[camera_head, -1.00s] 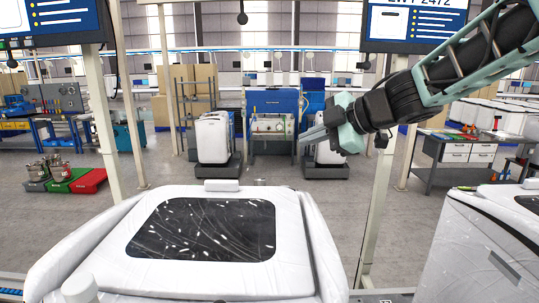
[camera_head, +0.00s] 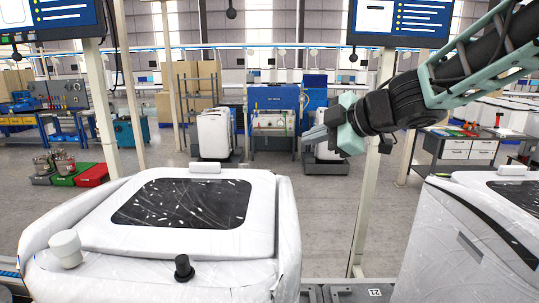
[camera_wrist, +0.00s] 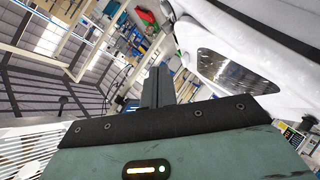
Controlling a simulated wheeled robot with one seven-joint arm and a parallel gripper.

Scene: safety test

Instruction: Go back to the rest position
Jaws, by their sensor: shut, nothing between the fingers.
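My gripper (camera_head: 316,136) is at the end of my arm, which reaches in from the right edge in the head view. It points left in mid-air, right of and above the near white machine (camera_head: 178,252), and touches nothing. Its fingers are together with nothing between them. In the wrist view the shut fingers (camera_wrist: 158,88) stand up from the dark gripper body. The white machine with its dark window (camera_wrist: 238,72) lies to the upper right there, apart from the fingers.
A second white machine (camera_head: 460,245) stands at the right. A pale post (camera_head: 371,190) rises between the two machines, behind the gripper. Two screens (camera_head: 400,20) (camera_head: 50,18) hang above. Workbenches and blue cabinets (camera_head: 275,98) stand far back across open grey floor (camera_head: 325,225).

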